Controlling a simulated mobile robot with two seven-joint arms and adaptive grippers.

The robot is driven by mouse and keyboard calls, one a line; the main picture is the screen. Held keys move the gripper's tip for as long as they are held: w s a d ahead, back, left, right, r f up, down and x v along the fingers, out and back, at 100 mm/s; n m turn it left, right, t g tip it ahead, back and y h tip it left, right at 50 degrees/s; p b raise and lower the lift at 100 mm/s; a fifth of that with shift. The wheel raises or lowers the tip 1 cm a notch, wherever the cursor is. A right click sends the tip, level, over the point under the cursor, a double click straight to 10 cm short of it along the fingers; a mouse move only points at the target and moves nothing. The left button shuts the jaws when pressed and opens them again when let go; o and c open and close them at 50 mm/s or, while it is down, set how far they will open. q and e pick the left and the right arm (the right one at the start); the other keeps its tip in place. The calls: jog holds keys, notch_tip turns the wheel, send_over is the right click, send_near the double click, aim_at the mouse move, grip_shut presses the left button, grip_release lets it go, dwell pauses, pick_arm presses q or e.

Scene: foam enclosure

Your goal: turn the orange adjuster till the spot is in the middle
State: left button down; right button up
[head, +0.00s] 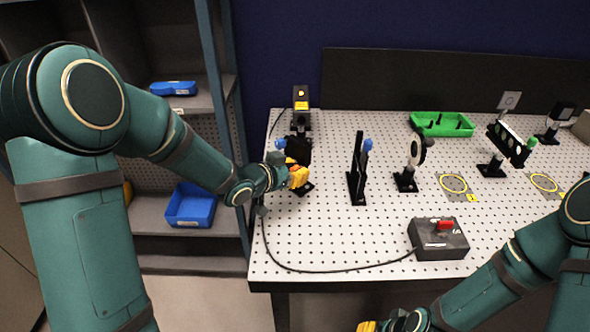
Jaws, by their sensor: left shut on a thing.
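My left gripper (300,178) is at the left end of the perforated table, its yellow fingers against the front of a dark optic mount (298,150). It is shut on the orange adjuster, which is mostly hidden by the fingers. A blue knob (281,143) shows on the mount's left side. My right gripper (368,326) shows only as a bit of yellow at the bottom edge, so its opening cannot be judged. A small pale card (509,100) stands at the back right. I cannot make out a light spot on it.
A black laser-like box (300,97) stands behind the mount. A tall black plate (357,170), a round optic (416,150) and a lens holder (508,140) stand to the right. A control box (438,245) with a red switch and cable is at the front. A green tray (441,124) lies behind.

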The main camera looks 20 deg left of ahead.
pick_arm(q)
jog(key=c, duration=0.7)
grip_release()
jog(key=shift+f, duration=0.1)
jog(key=shift+c, duration=0.2)
jog(key=v, duration=1.2)
